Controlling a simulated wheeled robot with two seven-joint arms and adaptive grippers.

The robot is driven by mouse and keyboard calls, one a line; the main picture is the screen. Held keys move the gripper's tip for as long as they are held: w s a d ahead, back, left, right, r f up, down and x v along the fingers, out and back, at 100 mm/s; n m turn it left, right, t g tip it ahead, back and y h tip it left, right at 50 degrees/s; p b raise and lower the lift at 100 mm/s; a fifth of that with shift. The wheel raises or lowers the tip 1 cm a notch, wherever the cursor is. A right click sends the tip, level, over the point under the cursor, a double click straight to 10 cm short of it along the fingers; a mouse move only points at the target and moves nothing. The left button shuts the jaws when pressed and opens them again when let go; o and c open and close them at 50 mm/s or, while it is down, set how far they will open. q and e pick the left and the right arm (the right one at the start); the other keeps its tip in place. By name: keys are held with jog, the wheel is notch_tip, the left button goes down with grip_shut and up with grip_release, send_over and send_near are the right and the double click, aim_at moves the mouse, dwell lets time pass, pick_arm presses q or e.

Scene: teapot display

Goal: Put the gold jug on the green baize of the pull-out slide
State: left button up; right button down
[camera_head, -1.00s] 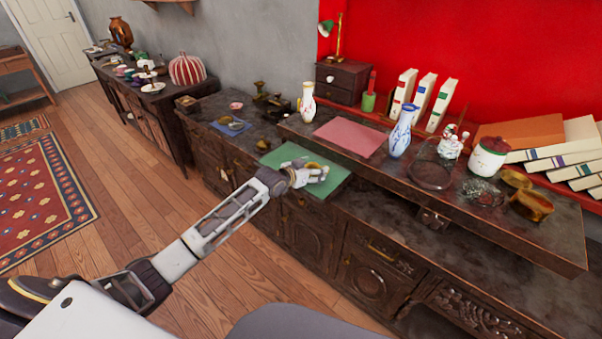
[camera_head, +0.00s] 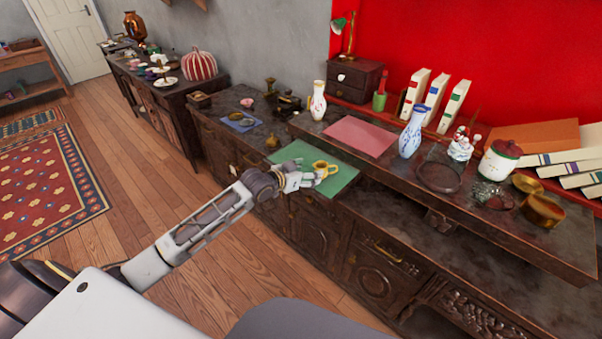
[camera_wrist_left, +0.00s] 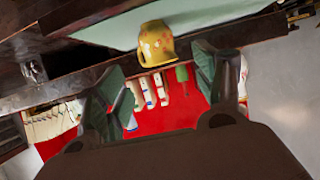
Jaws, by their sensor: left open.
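The gold jug (camera_head: 321,168) stands upright on the green baize (camera_head: 335,183) of the slide. In the left wrist view the jug (camera_wrist_left: 155,43) appears upside down, its base against the pale green baize (camera_wrist_left: 205,14). My left gripper (camera_head: 308,180) is just left of the jug, low over the baize. In the wrist view its two fingers (camera_wrist_left: 160,84) are spread wide, with the jug beyond and between them, not gripped. My right gripper is not in view.
A raised shelf to the right holds a pink mat (camera_head: 358,136), a blue-and-white vase (camera_head: 411,132), a lidded jar (camera_head: 500,160) and brass pots (camera_head: 541,210). A small gold pot (camera_head: 272,142) stands behind the baize's left corner.

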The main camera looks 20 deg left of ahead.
pick_arm(q)
jog(key=shift+v, duration=1.6)
